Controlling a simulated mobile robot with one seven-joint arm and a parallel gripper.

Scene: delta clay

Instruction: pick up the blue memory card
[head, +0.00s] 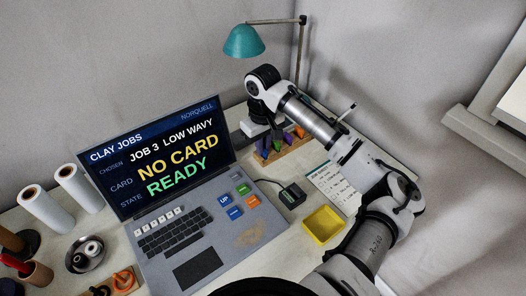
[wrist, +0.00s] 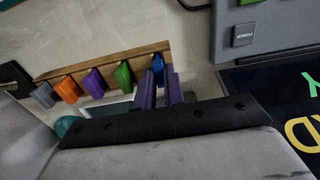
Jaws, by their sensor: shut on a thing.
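The blue memory card (wrist: 157,64) is at the right end of the wooden rack (wrist: 110,66) in the wrist view. My gripper (wrist: 160,82) is shut on it, with the two purple fingers close around its near end. The card appears still lined up with the rack; I cannot tell whether it is lifted at all. In the head view my gripper (head: 263,141) is at the left end of the rack (head: 283,150), and the blue card is not clearly seen there. A green card (wrist: 124,75), a purple card (wrist: 95,83), an orange card (wrist: 67,89) and a grey card (wrist: 44,95) stand in the rack.
A laptop (head: 198,262) reading "NO CARD" and "READY" stands left of the rack. A small dark card reader (head: 292,196), a yellow tray (head: 322,226) and a printed sheet (head: 331,186) lie in front of the rack. A teal lamp (head: 244,42) stands behind.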

